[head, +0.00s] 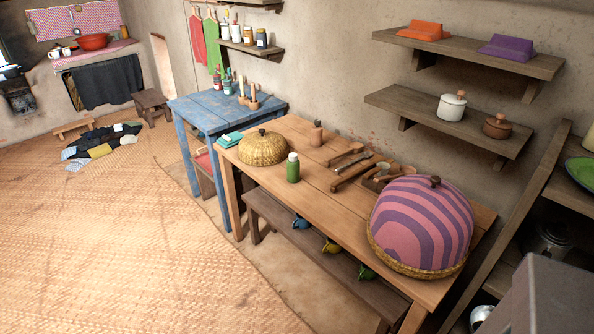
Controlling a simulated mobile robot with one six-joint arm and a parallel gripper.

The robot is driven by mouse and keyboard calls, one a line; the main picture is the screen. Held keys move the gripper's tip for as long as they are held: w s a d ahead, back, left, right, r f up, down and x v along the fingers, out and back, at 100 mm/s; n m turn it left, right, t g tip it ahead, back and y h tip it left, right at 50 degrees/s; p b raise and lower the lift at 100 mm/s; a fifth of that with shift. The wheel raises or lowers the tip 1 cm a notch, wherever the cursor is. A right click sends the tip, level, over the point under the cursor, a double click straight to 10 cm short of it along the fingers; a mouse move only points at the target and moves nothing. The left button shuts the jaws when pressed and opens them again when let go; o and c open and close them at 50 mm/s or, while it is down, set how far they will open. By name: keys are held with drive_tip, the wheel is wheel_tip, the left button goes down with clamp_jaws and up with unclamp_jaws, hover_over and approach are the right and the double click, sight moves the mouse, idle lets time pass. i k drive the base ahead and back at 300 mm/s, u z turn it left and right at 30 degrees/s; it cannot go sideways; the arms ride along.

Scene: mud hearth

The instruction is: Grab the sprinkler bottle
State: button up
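A green bottle with a pale cap (293,170), which looks like the sprinkler bottle, stands upright on the wooden table (290,206). It is near the table's front edge, just right of a woven domed basket (262,149). Nothing covers it. Its top is too small to show any sprinkler holes. My gripper is not in view.
A large pink and purple striped dome (425,225) fills the table's right end. Wooden tools (350,172) lie behind the bottle. A bench (325,266) runs along the table's front. A blue table (205,106) with small bottles adjoins it. The woven floor mat (130,230) is mostly clear.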

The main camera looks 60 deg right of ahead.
sight(292, 168)
drive_tip(key=u, duration=0.05)
drive_tip(key=i, duration=0.85)
drive_tip(key=z, duration=0.1)
